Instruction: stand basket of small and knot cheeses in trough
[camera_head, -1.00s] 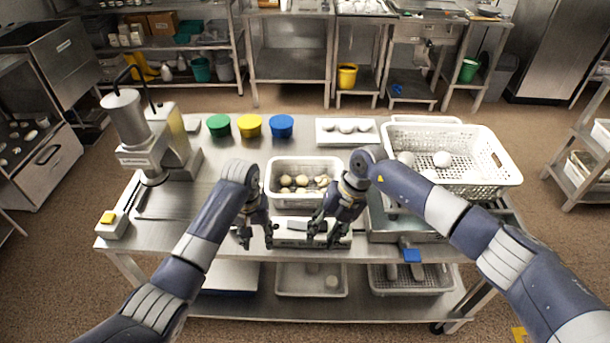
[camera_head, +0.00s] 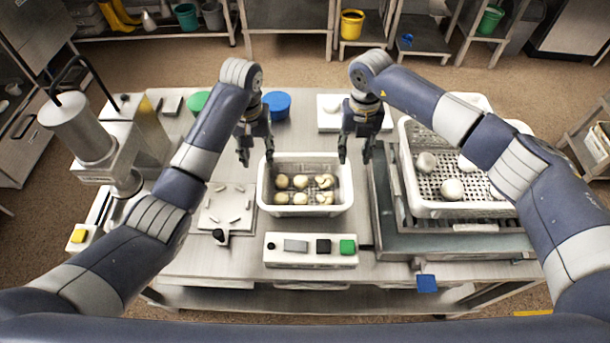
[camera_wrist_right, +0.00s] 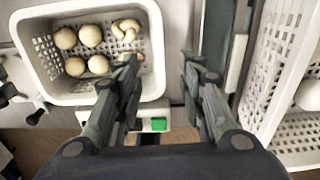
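The small white basket (camera_head: 304,211) stands in the middle of the metal table. It holds several round cheeses (camera_head: 282,182) and knot-shaped ones (camera_head: 325,182) at its right. My left gripper (camera_head: 256,156) is open and empty at the basket's back left corner. My right gripper (camera_head: 355,157) is open and empty beside the back right corner. In the right wrist view the fingers (camera_wrist_right: 160,62) are spread, with the left one over the basket's edge (camera_wrist_right: 154,35); contact cannot be told. The metal trough (camera_head: 386,240) is at the right, partly under a large perforated basket.
The large white basket (camera_head: 460,210) holds several bigger white balls. A control box (camera_head: 310,251) with a green button lies in front of the small basket. A white board (camera_head: 228,206) is at its left, and blue (camera_head: 277,104) and green tubs are behind.

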